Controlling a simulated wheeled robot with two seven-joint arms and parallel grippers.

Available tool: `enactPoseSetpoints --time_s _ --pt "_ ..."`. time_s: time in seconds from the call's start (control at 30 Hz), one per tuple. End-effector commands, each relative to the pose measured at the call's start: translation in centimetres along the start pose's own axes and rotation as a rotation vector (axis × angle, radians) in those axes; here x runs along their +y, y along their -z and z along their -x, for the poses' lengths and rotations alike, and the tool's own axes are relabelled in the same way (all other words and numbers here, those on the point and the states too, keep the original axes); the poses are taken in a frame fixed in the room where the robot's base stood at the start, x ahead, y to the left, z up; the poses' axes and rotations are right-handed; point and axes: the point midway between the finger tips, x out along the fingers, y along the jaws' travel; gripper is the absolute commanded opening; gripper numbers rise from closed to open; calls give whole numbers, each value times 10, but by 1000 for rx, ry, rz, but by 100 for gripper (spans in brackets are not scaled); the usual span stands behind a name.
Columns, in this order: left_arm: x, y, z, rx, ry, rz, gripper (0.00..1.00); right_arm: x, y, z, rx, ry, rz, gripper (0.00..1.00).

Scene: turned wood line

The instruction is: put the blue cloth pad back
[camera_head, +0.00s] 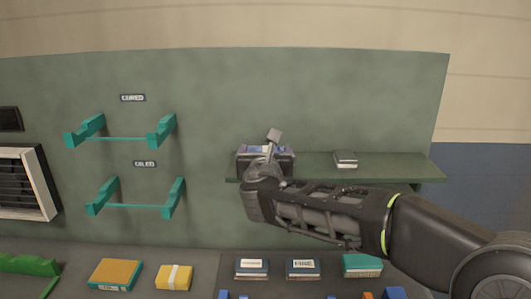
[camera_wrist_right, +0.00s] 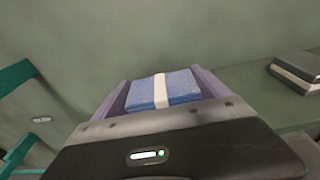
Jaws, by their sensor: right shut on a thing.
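The blue cloth pad (camera_wrist_right: 148,92) has a pale band around its middle and sits between the two purple fingers of my right gripper (camera_wrist_right: 163,92). The gripper is shut on it. In the head view my right gripper (camera_head: 266,158) is at the left end of the green wall shelf (camera_head: 397,168), and only a little blue of the pad shows there, the rest being hidden by the gripper. I cannot tell whether the pad touches the shelf. My left gripper is not in view.
A dark block (camera_head: 345,159) lies on the shelf, right of my gripper. Teal brackets labelled CURED (camera_head: 121,138) and OILED (camera_head: 137,206) are on the panel at left. Below lie a yellow banded pad (camera_head: 165,279), dark labelled blocks (camera_head: 251,269) and a teal block (camera_head: 362,267).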

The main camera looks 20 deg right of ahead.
Motion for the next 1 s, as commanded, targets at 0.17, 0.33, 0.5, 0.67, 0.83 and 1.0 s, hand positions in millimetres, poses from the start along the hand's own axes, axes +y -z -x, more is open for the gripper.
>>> enactPoseSetpoints --time_s 0.17,0.33,0.5,0.67,0.83,1.0 --pt "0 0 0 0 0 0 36 0 0 0 0 0 0 45" --pt "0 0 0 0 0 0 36 0 0 0 1 0 0 98" --pt "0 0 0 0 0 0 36 0 0 0 1 0 0 100" --pt "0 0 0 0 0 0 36 0 0 2 0 0 0 100" --pt "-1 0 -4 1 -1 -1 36 0 0 17 -1 -1 -3 100" --pt "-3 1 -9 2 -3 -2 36 0 1 47 -3 -2 -3 100"
